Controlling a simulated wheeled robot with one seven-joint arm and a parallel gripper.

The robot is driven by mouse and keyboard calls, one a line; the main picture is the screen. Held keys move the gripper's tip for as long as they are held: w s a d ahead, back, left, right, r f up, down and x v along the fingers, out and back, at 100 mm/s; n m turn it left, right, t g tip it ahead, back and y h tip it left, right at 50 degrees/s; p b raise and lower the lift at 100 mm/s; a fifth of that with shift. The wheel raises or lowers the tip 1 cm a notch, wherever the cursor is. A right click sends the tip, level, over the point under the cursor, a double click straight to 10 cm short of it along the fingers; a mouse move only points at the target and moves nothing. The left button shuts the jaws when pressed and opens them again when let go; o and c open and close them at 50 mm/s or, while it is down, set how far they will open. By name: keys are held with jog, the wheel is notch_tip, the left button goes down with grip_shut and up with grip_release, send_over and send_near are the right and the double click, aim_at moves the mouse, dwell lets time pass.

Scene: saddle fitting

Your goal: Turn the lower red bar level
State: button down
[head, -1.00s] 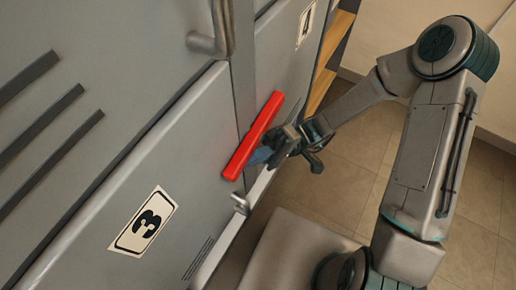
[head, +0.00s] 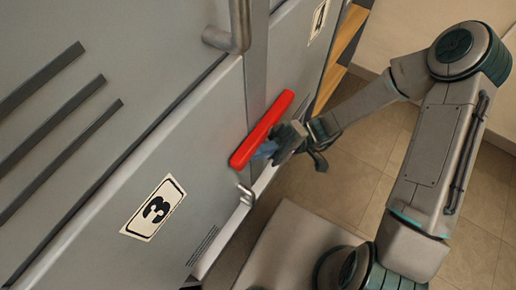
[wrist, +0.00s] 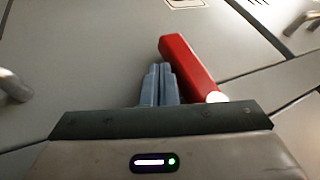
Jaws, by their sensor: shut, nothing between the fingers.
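The red bar (head: 262,129) is mounted on the grey cabinet front, across the seam between two doors. In the head view it runs slantwise from lower left to upper right. In the wrist view the red bar (wrist: 190,68) slants from upper left to lower right, just right of my fingers. My gripper (head: 268,152) is shut and empty, with its fingertips close beside the bar's lower part. The closed fingers show side by side in the wrist view (wrist: 160,72); I cannot tell whether they touch the bar.
Grey handles stand out above the bar (head: 236,28) and below it (head: 246,194). A label with a 3 (head: 153,208) is on the lower left door. Tiled floor (head: 345,190) lies open to the right of the cabinet.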

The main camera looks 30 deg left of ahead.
jog(key=w+d+f+b, duration=0.1)
jog(key=w+d+f, duration=0.3)
jog(key=w+f, duration=0.3)
jog(key=shift+w+d+f, duration=0.15)
jog(key=shift+w+f, duration=0.25)
jog(key=shift+f, duration=0.45)
jog(key=w+d+r+m+t+h+p, duration=0.1)
jog(key=d+r+m+t+h+p, duration=0.2)
jog(key=d+r+t+p, duration=0.4)
jog(key=w+d+r+m+t+h+p, duration=0.1)
jog(key=d+r+m+t+h+p, duration=0.3)
jog(key=r, duration=1.5)
jog(key=w+d+r+m+t+h+p, duration=0.1)
jog(key=d+r+m+t+h+p, duration=0.2)
jog(key=d+r+t+p, duration=0.9)
jog(key=d+r+m+p, duration=0.1)
jog(key=d+m, duration=0.1)
jog(key=m, duration=0.1)
jog(key=shift+d+r+h, duration=0.25)
jog(key=shift+r+h, duration=0.15)
